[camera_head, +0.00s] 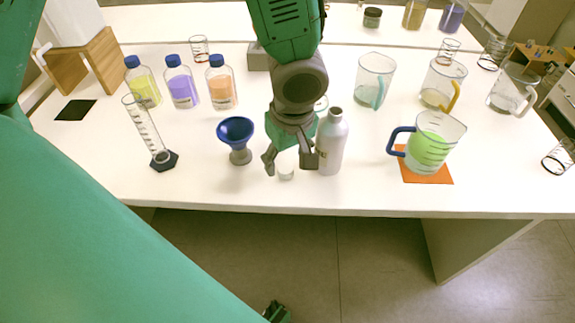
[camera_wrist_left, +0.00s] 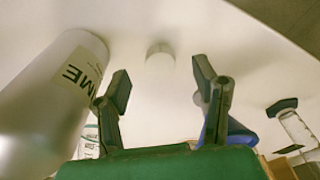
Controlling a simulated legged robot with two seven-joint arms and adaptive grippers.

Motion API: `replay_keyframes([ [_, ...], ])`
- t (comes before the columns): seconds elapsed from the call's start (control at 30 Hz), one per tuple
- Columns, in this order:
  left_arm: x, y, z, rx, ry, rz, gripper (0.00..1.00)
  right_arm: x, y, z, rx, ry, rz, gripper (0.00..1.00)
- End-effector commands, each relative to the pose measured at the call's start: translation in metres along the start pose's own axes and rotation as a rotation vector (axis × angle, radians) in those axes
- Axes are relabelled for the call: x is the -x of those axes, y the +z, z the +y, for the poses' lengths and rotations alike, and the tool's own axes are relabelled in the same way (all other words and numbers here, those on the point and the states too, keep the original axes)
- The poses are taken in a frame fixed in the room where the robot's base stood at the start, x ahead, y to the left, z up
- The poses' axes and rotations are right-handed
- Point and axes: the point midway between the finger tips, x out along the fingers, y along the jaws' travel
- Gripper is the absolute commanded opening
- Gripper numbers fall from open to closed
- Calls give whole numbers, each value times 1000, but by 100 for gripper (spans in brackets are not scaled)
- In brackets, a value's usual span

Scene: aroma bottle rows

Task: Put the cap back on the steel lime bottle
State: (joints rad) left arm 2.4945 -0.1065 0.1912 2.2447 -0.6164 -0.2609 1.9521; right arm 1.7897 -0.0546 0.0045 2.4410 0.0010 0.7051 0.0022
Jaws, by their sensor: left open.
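The steel lime bottle (camera_head: 332,142) stands upright and uncapped on the white table in the head view. In the left wrist view the bottle (camera_wrist_left: 50,100) is large at the left, with part of its label reading "ME". A small white cap (camera_head: 286,172) sits on the table left of the bottle; it also shows in the left wrist view (camera_wrist_left: 160,52), between and beyond the fingertips. My left gripper (camera_head: 290,166) is open and empty, with its fingers around or just above the cap; contact cannot be told.
A blue funnel (camera_head: 236,136) on a stand and a graduated cylinder (camera_head: 150,135) are to the left. A blue-handled jug of green liquid (camera_head: 432,142) sits on an orange mat (camera_head: 425,175) at right. Capped bottles stand behind left. The table's front edge is close to the cap.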

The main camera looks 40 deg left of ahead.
Motion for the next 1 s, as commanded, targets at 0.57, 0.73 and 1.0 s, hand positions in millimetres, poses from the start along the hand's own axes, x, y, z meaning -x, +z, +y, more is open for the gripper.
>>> replay_keyframes([
  [0.57, -31, 1, 2, 1, 0, 0, 54, -11, 1, 0, 0, 0, 0, 40],
  [0.73, -31, 1, 2, 1, 0, 0, 21, -11, 1, 0, 0, 0, 0, 40],
  [1.0, -30, 1, 2, 1, 0, 0, 21, -11, 1, 0, 0, 0, 0, 40],
])
